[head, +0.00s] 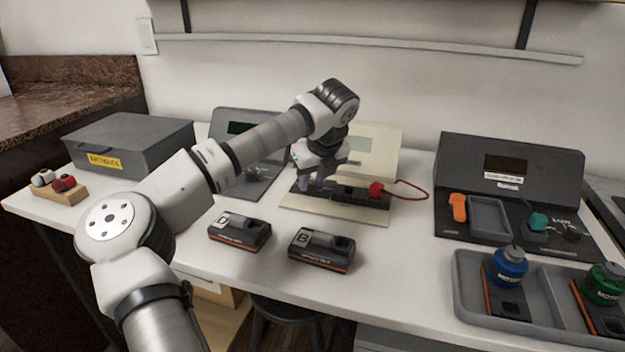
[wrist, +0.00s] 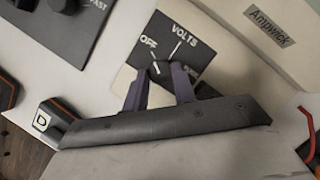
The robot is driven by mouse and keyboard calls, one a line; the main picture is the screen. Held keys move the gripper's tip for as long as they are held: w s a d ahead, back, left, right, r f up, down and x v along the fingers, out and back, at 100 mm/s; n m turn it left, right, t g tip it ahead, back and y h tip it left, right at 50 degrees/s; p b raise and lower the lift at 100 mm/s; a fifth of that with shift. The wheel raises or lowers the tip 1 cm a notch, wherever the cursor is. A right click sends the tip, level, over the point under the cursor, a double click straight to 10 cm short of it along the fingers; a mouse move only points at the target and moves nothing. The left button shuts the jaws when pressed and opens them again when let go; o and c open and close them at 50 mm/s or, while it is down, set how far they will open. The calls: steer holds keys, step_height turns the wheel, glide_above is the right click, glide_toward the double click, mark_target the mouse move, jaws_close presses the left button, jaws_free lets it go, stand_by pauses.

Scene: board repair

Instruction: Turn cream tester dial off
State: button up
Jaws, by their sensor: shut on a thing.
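The cream tester (head: 373,141) stands at the back middle of the bench in the head view. Its flat front base (head: 340,208) is partly hidden by my gripper. In the wrist view, its cream panel (wrist: 243,75) carries a dark dial plate (wrist: 185,37) marked OFF and VOLTS. A small dark dial (wrist: 158,70) sits at the bottom of the plate. The two purple-grey fingers of my gripper (wrist: 160,82) are shut on the dial, one on each side.
A red plug (head: 376,188) with a red cable sits on the tester's right. Packs marked D (head: 240,231) and B (head: 321,249) lie in front. Dark testers stand at left and right.

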steer(key=o, duration=1)
steer(key=p+v, duration=0.1)
steer(key=v, duration=1.3)
